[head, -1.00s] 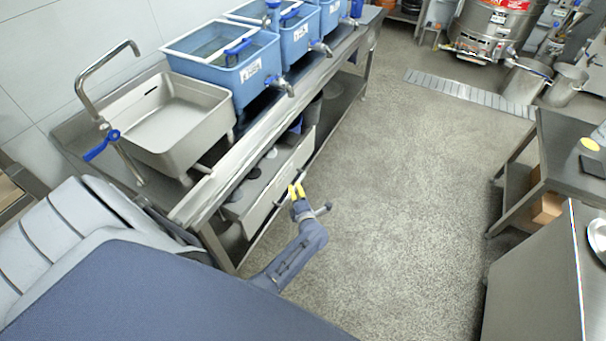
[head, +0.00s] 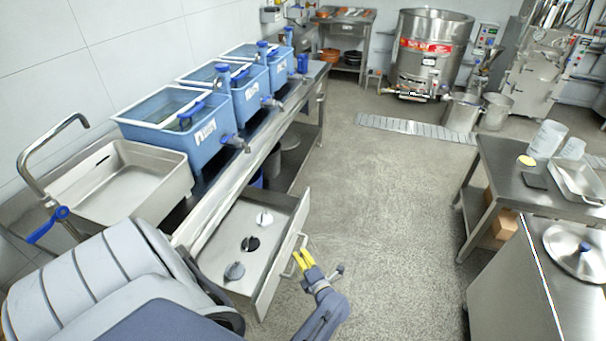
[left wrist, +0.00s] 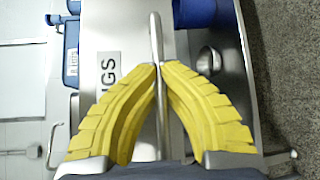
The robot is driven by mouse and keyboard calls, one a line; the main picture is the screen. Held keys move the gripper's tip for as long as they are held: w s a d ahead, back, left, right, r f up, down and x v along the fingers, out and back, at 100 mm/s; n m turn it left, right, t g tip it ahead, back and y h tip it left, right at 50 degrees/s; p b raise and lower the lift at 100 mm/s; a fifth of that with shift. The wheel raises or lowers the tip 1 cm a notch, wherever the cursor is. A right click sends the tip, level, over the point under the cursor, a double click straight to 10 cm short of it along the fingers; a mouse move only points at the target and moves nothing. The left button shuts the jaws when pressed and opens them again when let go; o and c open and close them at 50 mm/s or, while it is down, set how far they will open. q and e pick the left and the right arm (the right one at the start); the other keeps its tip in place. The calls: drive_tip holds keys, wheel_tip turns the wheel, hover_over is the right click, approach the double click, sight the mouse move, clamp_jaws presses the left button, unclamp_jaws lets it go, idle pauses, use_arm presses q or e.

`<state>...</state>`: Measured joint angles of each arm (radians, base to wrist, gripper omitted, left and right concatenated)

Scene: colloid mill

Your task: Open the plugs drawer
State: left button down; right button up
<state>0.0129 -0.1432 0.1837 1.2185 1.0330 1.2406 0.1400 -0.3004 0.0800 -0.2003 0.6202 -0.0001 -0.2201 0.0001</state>
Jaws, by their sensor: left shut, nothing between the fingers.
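The plugs drawer (head: 272,285) is pulled well out from under the steel sink bench in the head view. Three round plugs lie inside: a white one (head: 264,218), a black one (head: 250,244) and a grey one (head: 234,271). A bar handle (head: 290,268) is on its front. My left gripper (head: 304,260) has yellow fingers, shut at the tips right at the handle. In the left wrist view, the fingertips (left wrist: 160,66) meet over the handle bar (left wrist: 155,40), with a partly hidden label ending in GS (left wrist: 108,72) beside it. My right gripper is not in view.
The bench holds a steel sink (head: 120,185) and blue basins (head: 185,130) with taps. Open grey floor (head: 390,220) lies right of the drawer. A steel table (head: 530,180) and a steel counter (head: 500,280) stand at the right.

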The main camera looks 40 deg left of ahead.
use_arm(q)
drive_tip(key=shift+s+f, duration=0.1)
drive_tip(key=shift+f, duration=0.05)
drive_tip(key=c, duration=1.5)
unclamp_jaws()
drive_tip(key=shift+o, duration=0.2)
